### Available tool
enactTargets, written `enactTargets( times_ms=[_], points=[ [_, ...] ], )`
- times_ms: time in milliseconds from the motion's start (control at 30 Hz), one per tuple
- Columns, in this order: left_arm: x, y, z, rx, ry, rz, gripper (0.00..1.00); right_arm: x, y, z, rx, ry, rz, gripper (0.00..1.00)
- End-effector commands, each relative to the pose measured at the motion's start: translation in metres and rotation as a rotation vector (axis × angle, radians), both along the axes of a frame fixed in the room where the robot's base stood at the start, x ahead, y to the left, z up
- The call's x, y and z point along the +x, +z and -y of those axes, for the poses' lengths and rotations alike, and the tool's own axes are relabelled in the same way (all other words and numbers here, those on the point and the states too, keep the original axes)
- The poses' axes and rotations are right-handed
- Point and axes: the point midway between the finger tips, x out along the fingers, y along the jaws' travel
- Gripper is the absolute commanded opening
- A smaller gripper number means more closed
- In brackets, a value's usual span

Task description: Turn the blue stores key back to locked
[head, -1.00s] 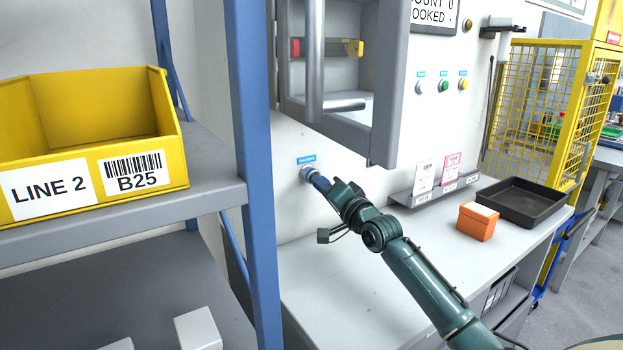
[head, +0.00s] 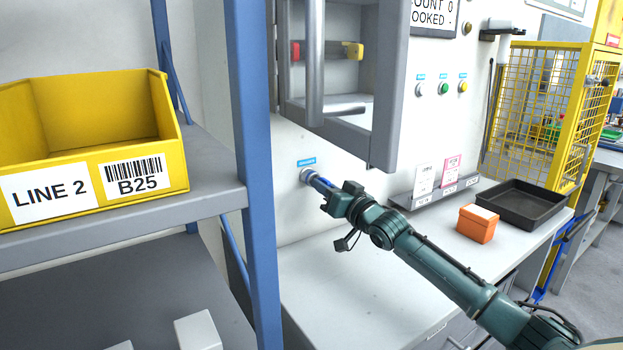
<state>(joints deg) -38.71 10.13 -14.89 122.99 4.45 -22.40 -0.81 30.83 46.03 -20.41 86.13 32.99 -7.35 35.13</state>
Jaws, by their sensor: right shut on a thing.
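The blue stores key (head: 319,183) sits in a round metal lock (head: 307,175) on the white wall, under a small blue label (head: 307,162). My right gripper (head: 332,193) is shut on the key's blue head, which shows between the lock and the fingers. The key's exact turn angle is too small to tell. My left gripper is not in view.
A grey open cabinet (head: 388,100) hangs on the wall above my right gripper. A blue shelf post (head: 253,150) stands to the left, with a yellow bin (head: 90,140) on its shelf. An orange box (head: 477,224) and a black tray (head: 523,204) stand on the bench.

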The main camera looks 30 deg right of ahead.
Motion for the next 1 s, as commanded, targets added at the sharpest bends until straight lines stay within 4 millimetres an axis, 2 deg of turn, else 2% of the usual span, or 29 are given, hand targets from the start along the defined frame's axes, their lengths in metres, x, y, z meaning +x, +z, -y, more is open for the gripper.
enactTargets(
  times_ms=[200, 400, 433, 733, 1000],
  points=[
    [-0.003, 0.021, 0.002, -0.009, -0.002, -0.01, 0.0, 0.0, 0.006, 0.002, -0.276, 0.0, 0.018, 0.0],
    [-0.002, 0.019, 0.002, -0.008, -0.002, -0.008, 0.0, 0.0, 0.001, 0.002, -0.312, 0.0, 0.024, 0.0],
    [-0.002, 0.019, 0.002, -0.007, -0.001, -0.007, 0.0, 0.0, 0.001, 0.002, -0.312, 0.0, 0.024, 0.12],
    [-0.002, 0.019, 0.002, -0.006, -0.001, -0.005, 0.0, 0.0, 0.002, 0.001, -0.309, 0.0, 0.024, 0.36],
    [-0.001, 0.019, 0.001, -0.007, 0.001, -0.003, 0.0, 0.0, 0.001, 0.001, -0.308, 0.0, 0.024, 0.36]
  ],
)
